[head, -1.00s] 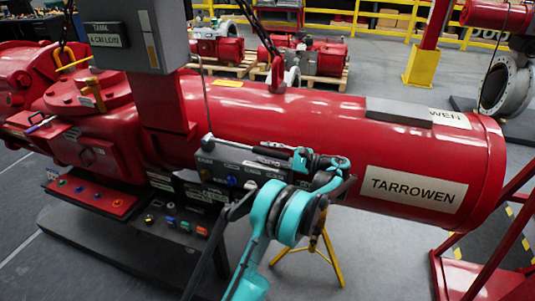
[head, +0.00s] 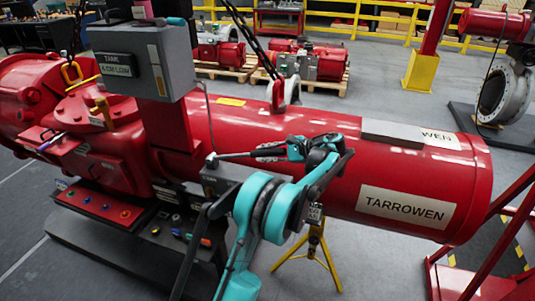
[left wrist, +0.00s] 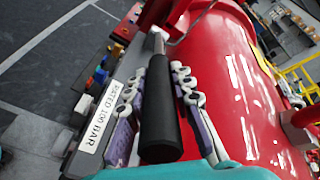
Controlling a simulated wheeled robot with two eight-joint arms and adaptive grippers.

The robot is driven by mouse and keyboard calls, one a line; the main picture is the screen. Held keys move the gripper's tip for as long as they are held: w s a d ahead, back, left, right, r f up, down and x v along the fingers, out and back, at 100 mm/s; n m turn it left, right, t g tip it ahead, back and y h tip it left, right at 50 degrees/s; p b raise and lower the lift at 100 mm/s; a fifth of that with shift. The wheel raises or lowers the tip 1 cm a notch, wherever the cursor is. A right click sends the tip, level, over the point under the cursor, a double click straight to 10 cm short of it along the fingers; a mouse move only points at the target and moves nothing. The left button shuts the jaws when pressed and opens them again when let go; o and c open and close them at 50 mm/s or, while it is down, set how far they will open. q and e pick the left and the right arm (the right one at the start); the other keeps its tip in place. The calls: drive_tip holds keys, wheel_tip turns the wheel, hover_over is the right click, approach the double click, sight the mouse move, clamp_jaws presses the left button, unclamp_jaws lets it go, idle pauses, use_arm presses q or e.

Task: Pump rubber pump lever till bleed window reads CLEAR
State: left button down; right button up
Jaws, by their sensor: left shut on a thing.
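The pump lever is a black rubber grip (left wrist: 160,115) on a metal shaft. It runs between the finger pads in the left wrist view. My left gripper (left wrist: 157,80) is shut on this grip, with a finger on each side. In the head view my left gripper (head: 272,152) holds the lever (head: 235,155) from the right, and the lever lies nearly level above the dark grey pump block (head: 222,181). The block carries a "RATED 100 BAR" label (left wrist: 98,122) in the left wrist view. I cannot make out the bleed window. My right gripper is not in view.
The large red "TARROWEN" cylinder (head: 405,170) lies close behind my left arm. A grey box (head: 145,60) stands on a red post left of the pump. A button panel (head: 100,205) is at lower left. A yellow stand (head: 312,255) is below the cylinder.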

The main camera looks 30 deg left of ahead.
use_arm(q)
drive_tip(key=shift+s+a+r+h+p, duration=0.1)
drive_tip(key=shift+a+r+h+p, duration=0.2)
drive_tip(key=shift+r, duration=0.3)
drive_tip(key=shift+a+r+h+p, duration=0.2)
drive_tip(key=shift+r+p, duration=0.2)
drive_tip(key=shift+r, duration=0.2)
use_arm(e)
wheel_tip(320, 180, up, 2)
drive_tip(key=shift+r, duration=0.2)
use_arm(q)
drive_tip(key=shift+f, duration=0.1)
drive_tip(key=c, duration=1.6)
unclamp_jaws()
drive_tip(key=v, duration=1.2)
drive_tip(key=shift+s, duration=0.15)
